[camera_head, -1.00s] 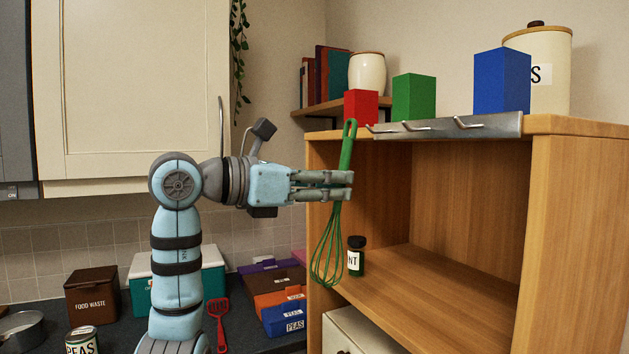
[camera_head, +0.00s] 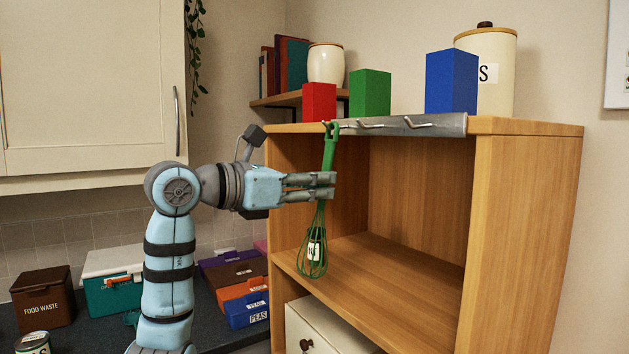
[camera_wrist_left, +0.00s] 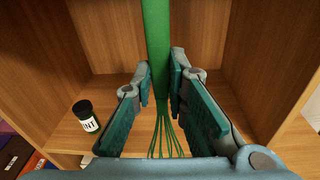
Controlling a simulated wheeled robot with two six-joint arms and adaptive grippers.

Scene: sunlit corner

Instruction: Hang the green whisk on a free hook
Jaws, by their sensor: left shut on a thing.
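My left gripper (camera_head: 326,187) is shut on the handle of the green whisk (camera_head: 330,148). The whisk hangs nearly upright, handle loop up and wires down, in front of the open wooden shelf unit. Its loop is at the left end of the grey hook rail (camera_head: 440,124), by the leftmost hook; I cannot tell whether the loop is around that hook. The middle hook (camera_head: 370,126) and right hook (camera_head: 415,123) are bare. The left wrist view shows the whisk handle (camera_wrist_left: 156,40) between the fingers (camera_wrist_left: 161,85). My right gripper is not in view.
Red (camera_head: 319,102), green (camera_head: 370,94) and blue (camera_head: 451,82) blocks and a lidded canister (camera_head: 494,55) stand on top, behind the rail. A small jar (camera_wrist_left: 86,117) stands on the shelf, partly behind the whisk wires in the head view. Lidded boxes sit lower left.

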